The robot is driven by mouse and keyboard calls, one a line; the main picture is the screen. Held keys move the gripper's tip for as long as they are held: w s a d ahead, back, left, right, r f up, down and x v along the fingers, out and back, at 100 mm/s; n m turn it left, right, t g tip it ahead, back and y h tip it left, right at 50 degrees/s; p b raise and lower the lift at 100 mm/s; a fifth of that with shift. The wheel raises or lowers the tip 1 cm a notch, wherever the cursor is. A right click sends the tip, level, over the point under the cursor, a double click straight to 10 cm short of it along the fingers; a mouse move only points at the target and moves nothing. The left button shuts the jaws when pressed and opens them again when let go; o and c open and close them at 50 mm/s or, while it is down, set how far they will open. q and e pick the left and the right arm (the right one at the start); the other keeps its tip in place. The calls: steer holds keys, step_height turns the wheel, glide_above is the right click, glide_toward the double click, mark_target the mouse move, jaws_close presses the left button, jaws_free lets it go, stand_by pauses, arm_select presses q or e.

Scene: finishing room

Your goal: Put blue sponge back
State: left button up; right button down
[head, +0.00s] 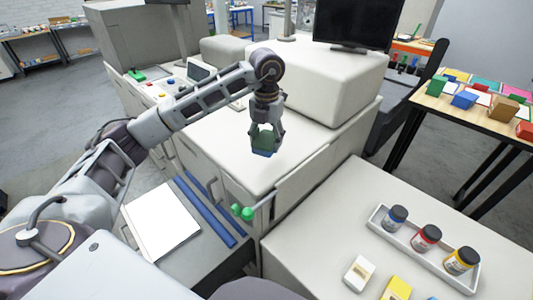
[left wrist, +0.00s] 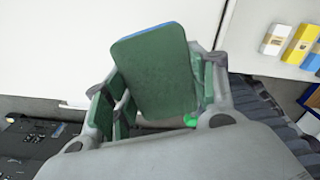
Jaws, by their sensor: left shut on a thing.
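The blue sponge (head: 262,153) shows a green scouring face and a blue layer below it. My left gripper (head: 265,138) points down and is shut on it, above the pale cabinet top in the head view. In the left wrist view, the sponge (left wrist: 155,72) shows mostly its green face, with a thin blue edge at the top. The fingers of my left gripper (left wrist: 158,95) stand on both sides of it. The sponge looks clear of the surface, but the exact gap is hard to tell. My right gripper is not in view.
A white tray (head: 380,231) with three jars stands on the near right counter, beside white and yellow packs. Green knobs (head: 243,212) stick out at the cabinet's front. A monitor (head: 358,22) stands behind. A side table (head: 480,117) holds colored blocks. The cabinet top around the sponge is clear.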

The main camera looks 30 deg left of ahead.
mark_target(267, 161)
arm_select(q)
steer(key=shift+f, duration=1.1)
steer(key=shift+f+p, duration=0.45)
steer(key=shift+f, duration=1.4)
steer(key=shift+f, duration=0.15)
steer(key=o, duration=0.9)
steer(key=shift+r, duration=0.2)
